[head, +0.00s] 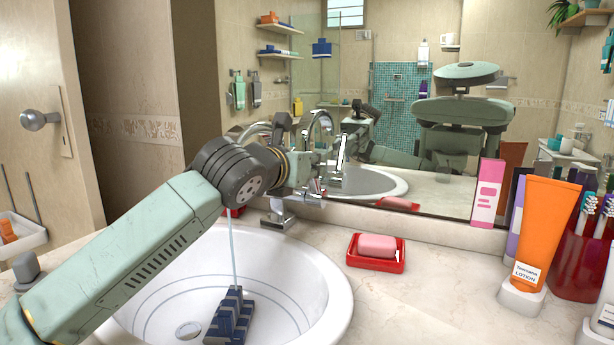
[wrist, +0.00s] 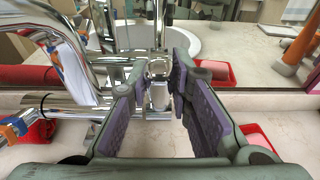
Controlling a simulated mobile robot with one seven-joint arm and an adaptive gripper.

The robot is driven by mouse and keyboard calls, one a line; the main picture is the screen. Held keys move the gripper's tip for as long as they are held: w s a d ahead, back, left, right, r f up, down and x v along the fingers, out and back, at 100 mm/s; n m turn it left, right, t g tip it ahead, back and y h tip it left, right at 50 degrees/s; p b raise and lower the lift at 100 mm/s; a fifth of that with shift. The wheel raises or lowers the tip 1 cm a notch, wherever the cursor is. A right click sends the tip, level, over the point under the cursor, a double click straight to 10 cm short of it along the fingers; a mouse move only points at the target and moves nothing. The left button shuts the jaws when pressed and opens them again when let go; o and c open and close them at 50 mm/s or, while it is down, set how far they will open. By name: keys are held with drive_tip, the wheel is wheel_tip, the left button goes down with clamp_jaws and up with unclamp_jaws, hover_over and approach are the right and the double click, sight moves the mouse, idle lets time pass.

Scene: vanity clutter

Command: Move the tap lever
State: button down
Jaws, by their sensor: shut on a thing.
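The chrome tap (head: 278,218) stands at the back rim of the white sink (head: 325,308), mostly hidden behind my arm in the head view. A thin stream of water (head: 233,255) falls into the sink. In the wrist view the chrome tap lever (wrist: 158,95) stands between the purple-padded fingers of my gripper (wrist: 157,75), which is shut on it. The thick curved chrome spout (wrist: 75,55) is to the left of the fingers. In the head view my gripper (head: 316,184) is over the back of the counter, close to the mirror.
A dark blue striped object (head: 231,316) lies in the sink. A red soap dish (head: 376,262) with pink soap (head: 378,246) is right of the tap. An orange lotion tube (head: 544,235) and a pink box (head: 487,193) stand farther right. The mirror (head: 400,130) is close behind.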

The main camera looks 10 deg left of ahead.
drive_tip(key=shift+w+d+r+g+p, duration=0.2)
drive_tip(key=shift+w+r+g+p, duration=0.4)
drive_tip(key=shift+g+p, duration=0.25)
drive_tip(key=shift+w+r+g+p, duration=0.1)
drive_tip(key=shift+w+g+p, duration=0.25)
drive_tip(key=shift+p, duration=0.25)
drive_tip(key=shift+w+d+g+y+p, duration=0.15)
drive_tip(key=shift+w+g+y+p, duration=0.25)
drive_tip(key=shift+w+g+p, duration=0.65)
drive_tip(key=shift+g+p, duration=0.35)
drive_tip(key=shift+p, duration=0.3)
drive_tip(key=shift+f, duration=0.2)
drive_tip(key=c, duration=1.4)
unclamp_jaws()
drive_tip(key=shift+c, duration=0.2)
